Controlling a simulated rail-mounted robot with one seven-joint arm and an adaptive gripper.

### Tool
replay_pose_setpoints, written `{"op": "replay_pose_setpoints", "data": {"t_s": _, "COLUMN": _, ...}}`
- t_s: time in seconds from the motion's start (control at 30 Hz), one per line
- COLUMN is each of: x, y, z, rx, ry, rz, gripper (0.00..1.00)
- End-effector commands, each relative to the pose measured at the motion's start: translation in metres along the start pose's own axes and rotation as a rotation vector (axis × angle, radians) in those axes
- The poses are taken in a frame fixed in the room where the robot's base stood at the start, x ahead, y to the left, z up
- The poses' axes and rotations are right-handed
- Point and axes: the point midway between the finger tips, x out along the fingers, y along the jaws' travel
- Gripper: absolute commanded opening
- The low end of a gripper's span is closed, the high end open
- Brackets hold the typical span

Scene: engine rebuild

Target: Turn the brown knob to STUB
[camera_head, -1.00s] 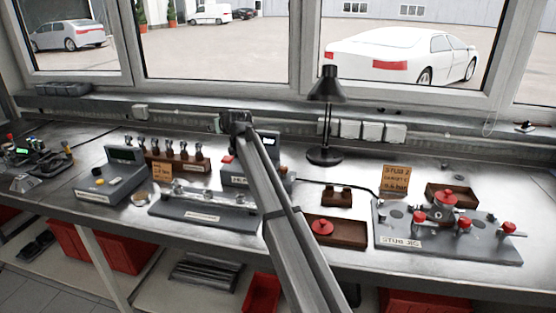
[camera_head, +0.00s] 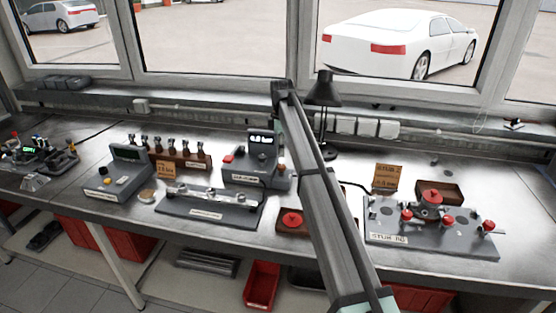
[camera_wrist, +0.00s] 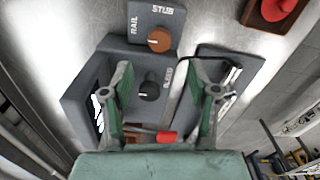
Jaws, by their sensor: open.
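The brown knob (camera_wrist: 159,39) sits on a grey control box (camera_wrist: 180,22) at the top middle of the wrist view. RAIL is printed at its left and STUB above it. A white mark lies on the knob's left half, on the RAIL side. My gripper (camera_wrist: 160,72) is open and empty. Its fingers straddle a dark knob (camera_wrist: 149,91) marked BLEED in the picture, and the brown knob shows beyond the fingertips. I cannot tell the height above the box. In the head view the brown knob (camera_head: 281,167) shows beside my arm, which hides the gripper's fingers.
A red button (camera_wrist: 166,137) is low between the fingers. A red-topped part in a brown tray (camera_head: 283,231) is near the box. The stud jig (camera_head: 410,244) stands right, a rail fixture (camera_head: 207,212) in front, a black lamp (camera_head: 323,92) behind.

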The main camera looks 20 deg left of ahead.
Motion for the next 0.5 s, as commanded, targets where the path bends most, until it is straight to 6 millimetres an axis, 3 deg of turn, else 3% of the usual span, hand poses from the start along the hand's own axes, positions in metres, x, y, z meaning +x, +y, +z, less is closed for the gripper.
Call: {"op": "replay_pose_setpoints", "data": {"t_s": 0.5, "x": 0.063, "y": -0.002, "z": 0.001, "rx": -0.002, "ry": -0.001, "rz": -0.004, "gripper": 0.60}}
